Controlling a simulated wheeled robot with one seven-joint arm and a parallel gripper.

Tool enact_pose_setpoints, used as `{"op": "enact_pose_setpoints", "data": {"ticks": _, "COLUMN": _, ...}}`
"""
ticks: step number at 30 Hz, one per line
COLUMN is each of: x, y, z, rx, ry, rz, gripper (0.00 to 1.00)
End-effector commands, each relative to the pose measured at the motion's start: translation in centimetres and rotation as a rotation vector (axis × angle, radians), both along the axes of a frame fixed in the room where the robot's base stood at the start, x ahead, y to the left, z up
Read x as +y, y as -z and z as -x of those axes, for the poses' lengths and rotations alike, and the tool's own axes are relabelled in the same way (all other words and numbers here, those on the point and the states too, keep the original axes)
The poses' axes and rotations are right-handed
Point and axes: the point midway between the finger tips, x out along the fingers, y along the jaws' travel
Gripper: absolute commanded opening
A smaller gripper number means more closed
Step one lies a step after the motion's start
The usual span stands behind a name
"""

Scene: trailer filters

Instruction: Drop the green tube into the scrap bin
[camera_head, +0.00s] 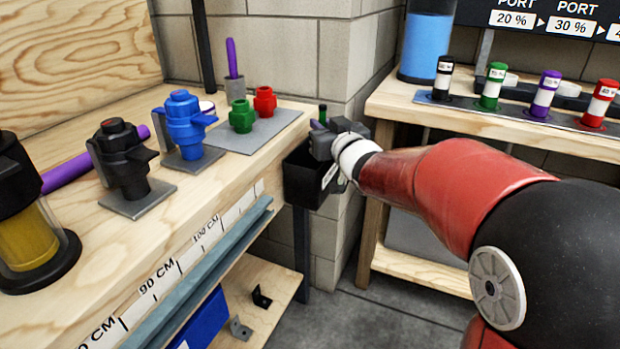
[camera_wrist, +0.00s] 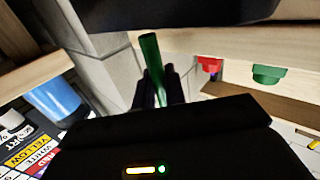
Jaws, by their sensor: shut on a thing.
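The green tube (camera_wrist: 152,60) is held between the dark fingers of my gripper (camera_wrist: 160,92) in the wrist view, with one end sticking out past them. In the head view the tube's green tip (camera_head: 322,112) shows just behind my gripper (camera_head: 322,132). The black scrap bin (camera_head: 304,182) hangs at the right end of the left bench. My gripper is over the bin's rear right part, and the bin's opening is partly hidden by it. A dark edge, apparently the bin (camera_wrist: 190,12), spans the top of the wrist view.
The left bench (camera_head: 225,165) carries black (camera_head: 124,158) and blue (camera_head: 183,124) valve-like parts, green and red fittings, and an upright purple tube (camera_head: 232,58). A grey wall corner (camera_head: 340,75) stands close behind the bin. The right bench (camera_head: 400,105) holds several labelled tubes.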

Motion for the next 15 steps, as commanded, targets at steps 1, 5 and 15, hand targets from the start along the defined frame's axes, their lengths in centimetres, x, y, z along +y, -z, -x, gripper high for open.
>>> {"op": "enact_pose_setpoints", "data": {"ticks": 1, "x": 0.00, "y": -0.07, "z": 0.00, "rx": 0.000, "ry": 0.000, "rz": 0.000, "gripper": 0.00}}
{"op": "enact_pose_setpoints", "data": {"ticks": 5, "x": 0.00, "y": -0.08, "z": 0.00, "rx": 0.000, "ry": 0.000, "rz": 0.000, "gripper": 0.20}}
{"op": "enact_pose_setpoints", "data": {"ticks": 15, "x": 0.00, "y": -0.09, "z": 0.00, "rx": 0.000, "ry": 0.000, "rz": 0.000, "gripper": 0.38}}
